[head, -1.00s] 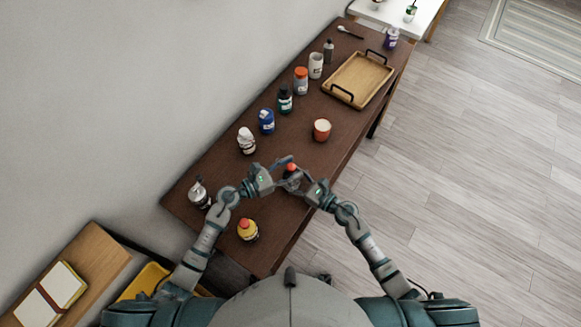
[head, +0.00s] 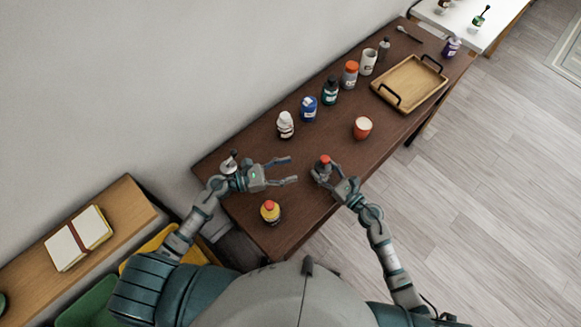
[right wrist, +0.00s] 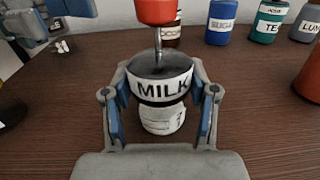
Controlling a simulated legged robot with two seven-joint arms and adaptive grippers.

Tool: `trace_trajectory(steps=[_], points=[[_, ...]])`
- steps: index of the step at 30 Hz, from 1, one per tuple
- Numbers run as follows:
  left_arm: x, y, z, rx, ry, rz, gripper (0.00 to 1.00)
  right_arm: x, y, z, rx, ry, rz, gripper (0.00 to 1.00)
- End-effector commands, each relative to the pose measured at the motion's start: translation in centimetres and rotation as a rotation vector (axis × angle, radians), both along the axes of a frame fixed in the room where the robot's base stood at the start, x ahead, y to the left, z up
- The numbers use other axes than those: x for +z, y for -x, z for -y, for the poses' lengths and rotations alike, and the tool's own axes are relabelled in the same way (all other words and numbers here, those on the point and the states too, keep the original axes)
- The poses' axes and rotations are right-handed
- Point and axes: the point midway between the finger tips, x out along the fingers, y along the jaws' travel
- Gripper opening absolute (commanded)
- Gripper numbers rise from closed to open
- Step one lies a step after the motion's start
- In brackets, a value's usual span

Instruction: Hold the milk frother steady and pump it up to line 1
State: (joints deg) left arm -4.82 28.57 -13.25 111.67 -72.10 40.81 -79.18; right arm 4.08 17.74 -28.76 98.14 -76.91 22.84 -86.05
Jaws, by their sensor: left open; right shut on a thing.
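The milk frother (right wrist: 161,89) fills the middle of the right wrist view, a dark jar with a white band reading MILK. A metal rod rises from its top to a red knob (right wrist: 156,11); the knob also shows in the head view (head: 324,159). The frother looks upright on the table. My right gripper (head: 321,172) is shut around its sides, a finger on each side. My left gripper (head: 293,170) is open and empty, left of the frother and apart from it. The numbered line marks cannot be made out.
On the brown table (head: 300,215) stand a yellow bottle (head: 270,212), a red cup (head: 362,128), a white bottle (head: 286,125), a blue SUGAR jar (head: 308,109) and a row of other containers. A wooden tray (head: 410,84) lies at the back right.

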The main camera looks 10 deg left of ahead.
Motion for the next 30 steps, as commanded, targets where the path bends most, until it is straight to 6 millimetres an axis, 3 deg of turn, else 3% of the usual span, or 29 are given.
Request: trace_trajectory(steps=[11,12,15,25,30], points=[[0.0,0.0,0.0,0.0,0.0,-0.001,0.56,0.0,0.0,0.0,0.0,0.001,-0.001,0.19],[0.0,0.0,0.0,0.0,0.0,-0.001,0.56,0.0,0.0,0.0,0.0,0.001,-0.001,0.63],[0.0,0.0,0.0,0.0,0.0,-0.001,0.56,0.0,0.0,0.0,0.0,0.001,-0.001,0.87],[0.0,0.0,0.1,0.0,0.0,-0.001,0.56,0.0,0.1,0.1,0.0,0.001,-0.001,0.87],[0.0,0.0,0.1,0.0,0.0,-0.001,0.56,-0.2,1.1,1.5,-0.001,0.002,-0.002,0.87]])
